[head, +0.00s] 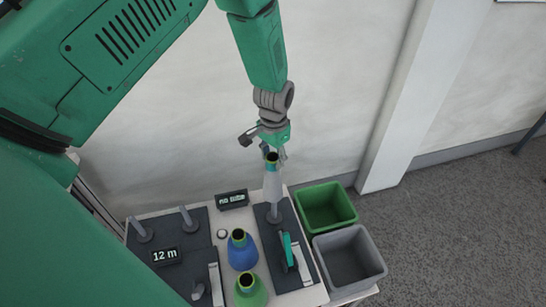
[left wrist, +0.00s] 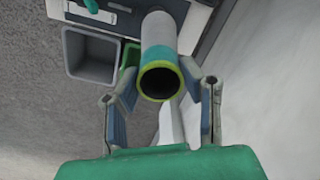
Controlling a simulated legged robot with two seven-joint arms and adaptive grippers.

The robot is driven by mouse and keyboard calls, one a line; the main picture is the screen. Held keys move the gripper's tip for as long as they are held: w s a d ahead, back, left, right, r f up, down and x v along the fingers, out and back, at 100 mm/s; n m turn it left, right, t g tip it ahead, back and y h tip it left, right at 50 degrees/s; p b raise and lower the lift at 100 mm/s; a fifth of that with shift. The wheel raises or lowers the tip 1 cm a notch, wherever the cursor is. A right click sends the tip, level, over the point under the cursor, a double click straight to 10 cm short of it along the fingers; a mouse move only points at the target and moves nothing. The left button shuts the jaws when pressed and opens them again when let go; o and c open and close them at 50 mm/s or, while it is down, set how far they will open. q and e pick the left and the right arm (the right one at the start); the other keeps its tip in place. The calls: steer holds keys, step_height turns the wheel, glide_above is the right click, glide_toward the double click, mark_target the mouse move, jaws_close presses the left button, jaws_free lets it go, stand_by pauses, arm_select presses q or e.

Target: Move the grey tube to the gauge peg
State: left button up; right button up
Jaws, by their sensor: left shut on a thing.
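The grey tube (head: 272,184) is a pale cone with a yellow-green and teal band at its upper rim. It stands about upright over the gauge peg (head: 274,215) on the dark plate at the right of the table. The peg's lower part shows below the tube; I cannot tell whether the tube is around the peg or just above it. My left gripper (head: 274,151) is shut on the tube near its upper end. In the left wrist view the tube's open rim (left wrist: 160,81) lies between the fingers of the gripper (left wrist: 160,93). My right gripper is not in view.
A green-handled lever (head: 288,250) stands in front of the peg. A blue cone (head: 242,252) and a green cone (head: 249,291) stand to its left. A small display (head: 232,199) is behind. A green bin (head: 326,207) and a grey bin (head: 349,257) are at the right.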

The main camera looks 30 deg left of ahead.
mark_target(275, 173)
arm_select(q)
steer(key=shift+d, duration=0.15)
steer(key=shift+f, duration=0.2)
steer(key=shift+f+b, duration=0.3)
steer(key=shift+f, duration=0.1)
steer(key=shift+d+f+b, duration=0.15)
steer(key=shift+f+b, duration=0.45)
steer(key=shift+f, duration=0.4)
steer(key=shift+f+b, duration=0.85)
steer(key=shift+f, duration=0.7)
steer(key=shift+d, duration=0.1)
